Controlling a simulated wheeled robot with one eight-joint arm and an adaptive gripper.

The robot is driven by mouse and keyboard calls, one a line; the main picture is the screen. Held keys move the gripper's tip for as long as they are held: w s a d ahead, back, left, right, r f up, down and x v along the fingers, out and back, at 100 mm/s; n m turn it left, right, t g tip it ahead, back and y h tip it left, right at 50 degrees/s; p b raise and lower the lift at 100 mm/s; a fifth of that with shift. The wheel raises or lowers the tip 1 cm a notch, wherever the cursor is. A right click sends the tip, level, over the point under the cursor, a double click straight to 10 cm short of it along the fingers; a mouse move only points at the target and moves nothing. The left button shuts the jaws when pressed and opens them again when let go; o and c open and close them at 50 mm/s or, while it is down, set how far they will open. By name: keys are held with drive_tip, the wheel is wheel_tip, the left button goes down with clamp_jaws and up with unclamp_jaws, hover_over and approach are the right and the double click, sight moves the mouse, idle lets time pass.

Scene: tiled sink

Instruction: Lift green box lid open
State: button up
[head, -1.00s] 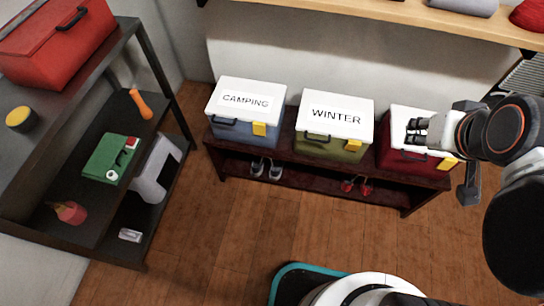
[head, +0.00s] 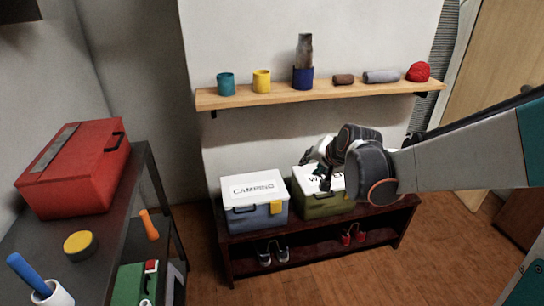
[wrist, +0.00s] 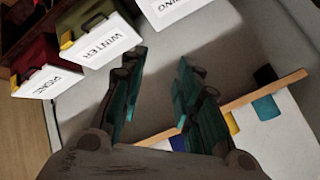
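The green box (head: 325,206) has a white lid (head: 307,186) labelled WINTER and stands on a low dark-red bench. Its lid looks closed. My gripper (head: 318,168) is in front of the box in the head view and covers part of the lid and its label. In the wrist view the lid (wrist: 101,43) shows beyond the fingers at upper left, with the green body (wrist: 78,14) and a yellow latch. My gripper (wrist: 160,78) is open there, with nothing between its fingers. Whether it touches the lid cannot be told.
The blue CAMPING box (head: 256,217) stands left of the green box. The red box (wrist: 38,55) shows in the wrist view; my arm hides it in the head view. A wooden wall shelf (head: 300,93) with cups hangs above. A dark rack with a red toolbox (head: 75,168) is at left.

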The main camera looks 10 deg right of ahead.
drive_tip(key=w+d+f+m+t+b, duration=0.1)
drive_tip(key=w+d+f+m, duration=0.2)
drive_tip(key=w+d+f, duration=0.35)
drive_tip(key=w+d+f+m, duration=0.2)
drive_tip(key=w+d+f, duration=0.15)
drive_tip(key=f, duration=0.55)
drive_tip(key=w+d+f+m+t, duration=0.15)
drive_tip(key=d+f, duration=0.25)
drive_tip(key=f, duration=0.4)
drive_tip(key=d+f+m, duration=0.3)
drive_tip(key=f, duration=0.5)
drive_tip(key=shift+h, duration=0.3)
drive_tip(key=shift+b+x, duration=0.6)
drive_tip(key=shift+x, duration=5.15)
drive_tip(key=shift+d, duration=0.15)
clamp_jaws()
